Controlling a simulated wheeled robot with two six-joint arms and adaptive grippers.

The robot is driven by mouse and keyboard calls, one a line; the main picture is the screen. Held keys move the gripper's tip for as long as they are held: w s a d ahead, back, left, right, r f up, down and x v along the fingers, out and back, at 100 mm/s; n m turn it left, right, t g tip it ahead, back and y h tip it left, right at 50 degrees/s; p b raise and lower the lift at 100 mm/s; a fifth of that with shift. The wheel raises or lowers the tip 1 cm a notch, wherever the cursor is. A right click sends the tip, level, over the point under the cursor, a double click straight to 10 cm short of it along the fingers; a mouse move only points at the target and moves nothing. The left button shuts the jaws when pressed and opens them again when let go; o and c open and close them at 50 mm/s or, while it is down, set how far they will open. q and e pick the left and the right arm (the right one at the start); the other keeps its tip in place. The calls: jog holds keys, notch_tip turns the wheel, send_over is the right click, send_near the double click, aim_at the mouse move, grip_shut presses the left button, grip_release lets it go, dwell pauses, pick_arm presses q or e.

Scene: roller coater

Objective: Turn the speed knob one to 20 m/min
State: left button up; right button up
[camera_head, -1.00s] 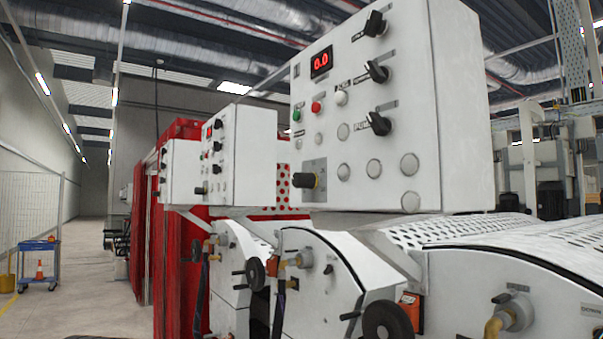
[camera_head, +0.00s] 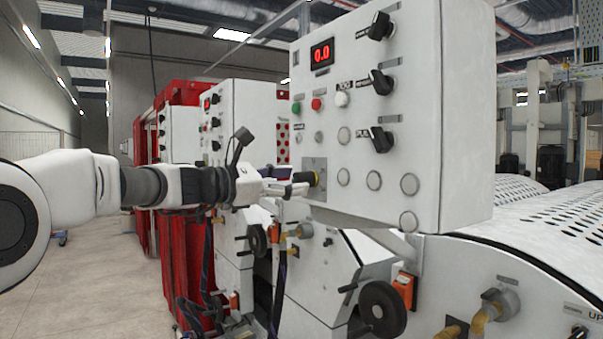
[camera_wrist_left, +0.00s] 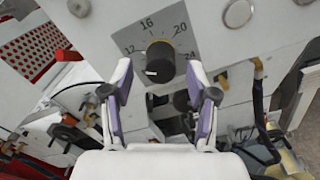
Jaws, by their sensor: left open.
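The speed knob (camera_head: 313,179), black with a yellow base, sits on a grey dial plate at the lower left of the white control box (camera_head: 370,130). In the left wrist view the knob (camera_wrist_left: 160,60) is at the upper middle, with 12, 16, 20 and 24 readable around it. A small pale mark shows on the knob's lower left edge; I cannot tell its exact setting. My left gripper (camera_head: 297,184) is open just in front of the knob. In the wrist view its two fingers (camera_wrist_left: 160,82) stand apart below and either side of the knob. My right gripper is out of view.
The box's red display (camera_head: 321,54) reads 0.0. Several black selector knobs and push buttons are above and right of the speed knob. A black handwheel (camera_head: 382,308) and hoses are below the box. Open floor (camera_head: 100,265) lies at the left.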

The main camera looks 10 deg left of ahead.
aim_at(295, 180)
pick_arm(q)
jog(key=p+x, duration=0.1)
jog(key=x, duration=0.2)
jog(key=shift+s, duration=0.1)
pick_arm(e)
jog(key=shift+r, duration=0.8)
pick_arm(q)
grip_shut()
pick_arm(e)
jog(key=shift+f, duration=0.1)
